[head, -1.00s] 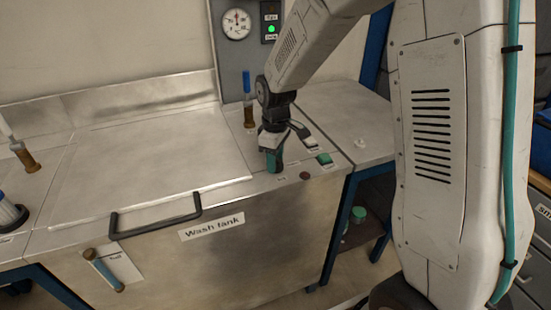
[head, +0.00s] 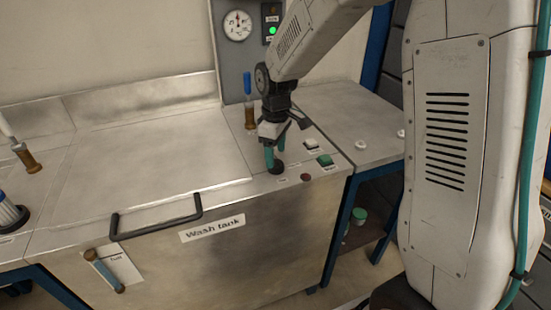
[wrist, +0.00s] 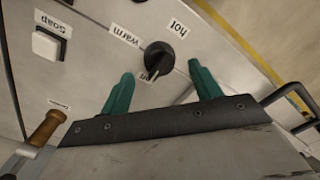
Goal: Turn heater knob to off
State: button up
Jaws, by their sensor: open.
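The black heater knob (wrist: 159,59) sits on the metal panel between labels reading "warm" and "hot" in the wrist view. A narrow part of the knob points down in that view, toward a small, partly readable label beside the fingers. In the head view the knob (head: 278,168) shows just below my fingertips, at the front right of the wash tank top. My gripper (wrist: 160,69) is open, with its teal fingers apart and the knob between and just beyond their tips. In the head view my gripper (head: 270,150) hangs above the panel, holding nothing.
A white soap button (wrist: 46,45) and a green button (head: 325,160) are on the same panel. A brown round button (head: 306,177) is nearby. The wash tank's black handle (head: 155,227) is at the left.

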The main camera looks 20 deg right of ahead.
aim_at(276, 159)
jog(key=shift+r, duration=2.35)
jog(key=s+d+r+m, duration=0.1)
jog(key=s+r+m, duration=0.2)
jog(key=s, duration=0.7)
jog(key=s+d+r+m, duration=0.1)
jog(key=s+r+m, duration=0.2)
jog(key=s, duration=0.7)
jog(key=s+d+r+m+t, duration=0.1)
jog(key=s+r+m, duration=0.2)
jog(key=s, duration=0.7)
jog(key=shift+s+r, duration=0.15)
jog(key=shift+r, duration=0.4)
